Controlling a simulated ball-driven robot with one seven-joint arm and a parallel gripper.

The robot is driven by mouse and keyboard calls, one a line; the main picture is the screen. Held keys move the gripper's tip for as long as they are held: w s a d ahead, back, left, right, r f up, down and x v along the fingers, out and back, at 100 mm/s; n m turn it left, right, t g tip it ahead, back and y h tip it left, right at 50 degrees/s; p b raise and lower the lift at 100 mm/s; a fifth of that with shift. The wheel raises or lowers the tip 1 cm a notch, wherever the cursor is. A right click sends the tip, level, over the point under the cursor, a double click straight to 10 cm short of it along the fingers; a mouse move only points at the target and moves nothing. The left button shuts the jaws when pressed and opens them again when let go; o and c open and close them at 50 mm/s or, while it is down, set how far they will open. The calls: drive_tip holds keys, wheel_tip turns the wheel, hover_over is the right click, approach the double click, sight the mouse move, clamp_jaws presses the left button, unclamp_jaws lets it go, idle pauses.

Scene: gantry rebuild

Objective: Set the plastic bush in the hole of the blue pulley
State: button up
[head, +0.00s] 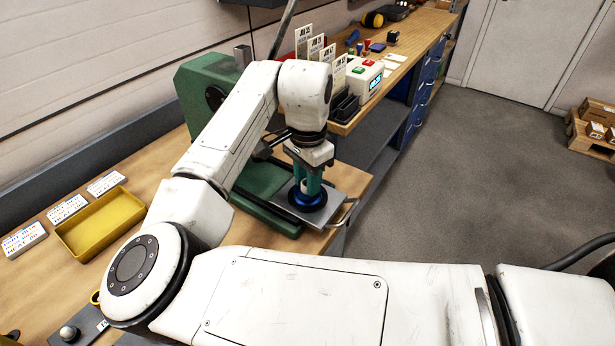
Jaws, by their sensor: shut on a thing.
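The dark blue pulley (308,205) lies flat on a grey metal plate (347,206) at the front of a green machine. My gripper (309,187) points down right over the pulley, its teal fingers close above the pulley's middle. It is shut on a small pale piece, which I take for the plastic bush (311,184); only a little of it shows between the fingers. The pulley's hole is hidden by the fingers and the bush. I cannot tell whether the bush is in the hole or just above it.
The green machine (204,84) stands behind my arm. A yellow tray (101,222) and white labelled blocks (66,208) lie on the bench at the left. A control box (361,78) and black holders stand at the back. Open floor (480,180) is at the right.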

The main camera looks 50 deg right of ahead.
drive_tip(key=shift+f, duration=0.1)
drive_tip(key=o, duration=1.1)
drive_tip(key=shift+f, duration=0.1)
wheel_tip(320, 180, up, 11)
drive_tip(key=shift+r, duration=0.1)
idle(0.7)
